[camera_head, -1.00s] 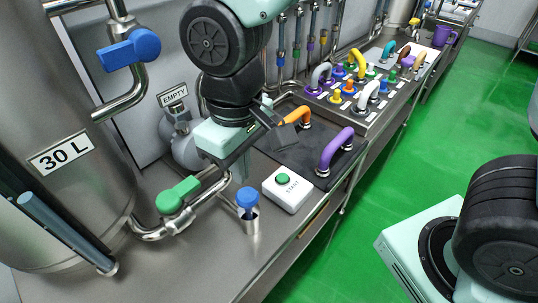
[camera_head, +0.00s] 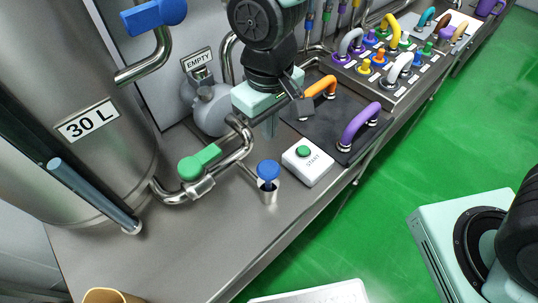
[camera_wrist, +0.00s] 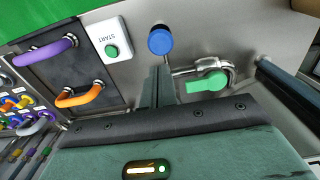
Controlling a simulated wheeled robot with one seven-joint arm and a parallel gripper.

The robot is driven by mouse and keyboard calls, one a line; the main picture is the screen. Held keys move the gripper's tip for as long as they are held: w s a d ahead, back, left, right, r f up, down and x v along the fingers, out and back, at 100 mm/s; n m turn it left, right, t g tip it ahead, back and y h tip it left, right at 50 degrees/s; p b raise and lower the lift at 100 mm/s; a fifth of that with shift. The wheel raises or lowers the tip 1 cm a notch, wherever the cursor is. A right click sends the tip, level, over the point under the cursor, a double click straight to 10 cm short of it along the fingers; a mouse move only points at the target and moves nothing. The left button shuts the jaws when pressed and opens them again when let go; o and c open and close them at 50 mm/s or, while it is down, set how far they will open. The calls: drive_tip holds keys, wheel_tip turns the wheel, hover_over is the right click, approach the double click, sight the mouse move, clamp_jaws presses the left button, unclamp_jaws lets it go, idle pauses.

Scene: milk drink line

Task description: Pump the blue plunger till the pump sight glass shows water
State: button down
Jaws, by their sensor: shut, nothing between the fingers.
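The blue plunger (camera_head: 268,172) stands upright in a small metal cylinder (camera_head: 269,193) on the steel counter. Its round blue cap also shows in the wrist view (camera_wrist: 161,40), just beyond my fingertips. My gripper (camera_head: 270,131) is shut and empty, pointing down. It is behind and above the plunger in the head view, apart from it. I cannot make out water in a sight glass.
A white START box (camera_head: 307,163) with a green button stands right of the plunger. A green-handled valve (camera_head: 198,162) and pipe are at its left. Orange (camera_head: 320,87) and purple (camera_head: 360,125) handles rise from a dark plate. The counter's front left is clear.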

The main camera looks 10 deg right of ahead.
sight(269, 167)
wheel_tip(269, 167, down, 11)
drive_tip(key=p, duration=0.2)
drive_tip(key=shift+r+p, duration=0.2)
drive_tip(key=shift+p, duration=0.1)
drive_tip(key=shift+f, duration=0.1)
wheel_tip(269, 167, down, 4)
drive_tip(key=b, duration=0.3)
drive_tip(key=shift+b, duration=0.3)
drive_tip(key=shift+s, duration=0.15)
drive_tip(key=shift+r+p, duration=0.55)
drive_tip(key=shift+r, duration=0.05)
wheel_tip(269, 167, up, 14)
drive_tip(key=shift+f, duration=0.25)
